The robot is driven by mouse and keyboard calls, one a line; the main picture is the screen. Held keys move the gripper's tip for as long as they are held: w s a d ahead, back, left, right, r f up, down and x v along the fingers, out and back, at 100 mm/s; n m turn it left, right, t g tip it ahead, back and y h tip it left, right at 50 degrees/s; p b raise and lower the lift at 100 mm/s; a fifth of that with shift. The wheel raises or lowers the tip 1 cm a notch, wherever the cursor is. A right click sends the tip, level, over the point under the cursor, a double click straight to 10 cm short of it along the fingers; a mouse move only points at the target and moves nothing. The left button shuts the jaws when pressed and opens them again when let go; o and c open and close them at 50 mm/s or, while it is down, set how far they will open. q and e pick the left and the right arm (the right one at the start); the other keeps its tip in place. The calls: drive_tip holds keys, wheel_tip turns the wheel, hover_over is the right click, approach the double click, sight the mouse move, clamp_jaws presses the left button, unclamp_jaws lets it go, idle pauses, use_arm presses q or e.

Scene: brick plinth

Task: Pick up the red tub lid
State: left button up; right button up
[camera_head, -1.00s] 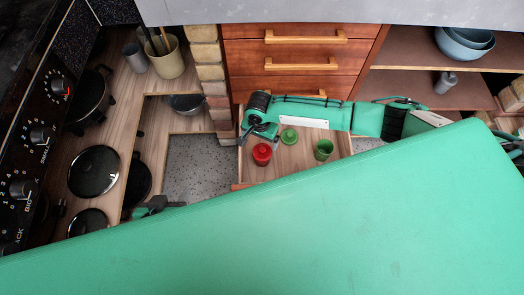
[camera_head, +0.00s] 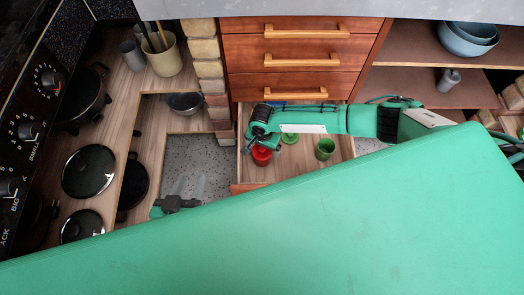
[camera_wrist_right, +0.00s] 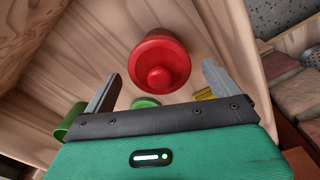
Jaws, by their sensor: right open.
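The red tub lid (camera_wrist_right: 158,62) with its round knob faces my right wrist camera, and the red tub (camera_head: 261,155) stands in the open wooden drawer. My right gripper (camera_wrist_right: 162,68) is open and empty, with one finger on each side of the lid in the picture; the lid appears to lie beyond the fingertips. In the head view my right gripper (camera_head: 257,139) is over the back part of the red tub and hides some of it. My left gripper (camera_head: 188,185) has its two fingers apart, empty, over the grey speckled floor.
A green lid (camera_head: 289,139) and a green tub (camera_head: 325,150) are in the drawer (camera_head: 290,172), right of the red tub. A bit of something yellow (camera_wrist_right: 203,94) shows behind my right gripper. The brick plinth (camera_head: 212,75) stands left of the drawer. A dark bowl (camera_head: 185,103) is further left.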

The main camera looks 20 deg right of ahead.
drive_tip(key=c, duration=1.1)
